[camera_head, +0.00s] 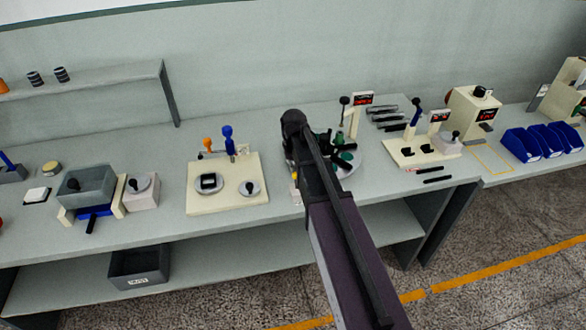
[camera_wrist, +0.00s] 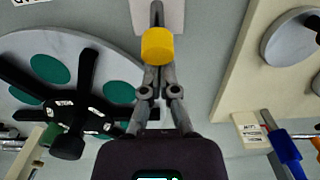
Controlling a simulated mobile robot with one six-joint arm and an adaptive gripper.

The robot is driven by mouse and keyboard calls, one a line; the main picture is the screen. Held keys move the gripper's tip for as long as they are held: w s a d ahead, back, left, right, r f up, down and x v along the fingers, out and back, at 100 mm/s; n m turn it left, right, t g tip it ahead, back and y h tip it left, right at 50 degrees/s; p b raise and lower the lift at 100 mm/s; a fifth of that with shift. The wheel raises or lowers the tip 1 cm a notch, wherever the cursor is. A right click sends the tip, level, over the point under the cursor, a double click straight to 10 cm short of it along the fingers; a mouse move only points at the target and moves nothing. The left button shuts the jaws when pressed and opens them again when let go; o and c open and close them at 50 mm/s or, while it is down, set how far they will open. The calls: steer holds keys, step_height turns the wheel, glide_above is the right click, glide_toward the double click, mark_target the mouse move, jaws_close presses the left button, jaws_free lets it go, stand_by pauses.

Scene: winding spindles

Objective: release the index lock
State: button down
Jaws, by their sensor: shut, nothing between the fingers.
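A yellow knob (camera_wrist: 157,46) sits over a white plate (camera_wrist: 172,14) at the top centre of the wrist view. It may be the index lock, but I see no label that says so. My gripper (camera_wrist: 157,72) is shut and empty, with its fingers meeting at the knob. I cannot tell whether they touch it. A grey round table (camera_wrist: 28,52) with green discs and a black spoked handle (camera_wrist: 68,128) is to the left of the fingers.
A cream board (camera_wrist: 262,50) with a grey disc lies to the right in the wrist view, near a blue handle (camera_wrist: 284,150). In the head view, a cream fixture (camera_head: 230,205) stands left of my arm. Another lever station (camera_head: 420,152) and blue bins (camera_head: 540,142) are right.

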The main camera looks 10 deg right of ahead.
mark_target(296, 174)
steer(key=shift+s+r+t, duration=0.3)
steer(key=shift+s+t, duration=0.2)
steer(key=shift+t, duration=0.2)
steer(key=shift+s+r+t, duration=0.25)
steer(key=shift+s+t, duration=0.7)
steer(key=shift+t, duration=0.35)
steer(key=shift+s+r, duration=0.2)
steer(key=shift+s, duration=0.05)
steer(key=shift+r, duration=0.15)
steer(key=shift+r+p, duration=0.7)
steer(key=shift+p, duration=0.25)
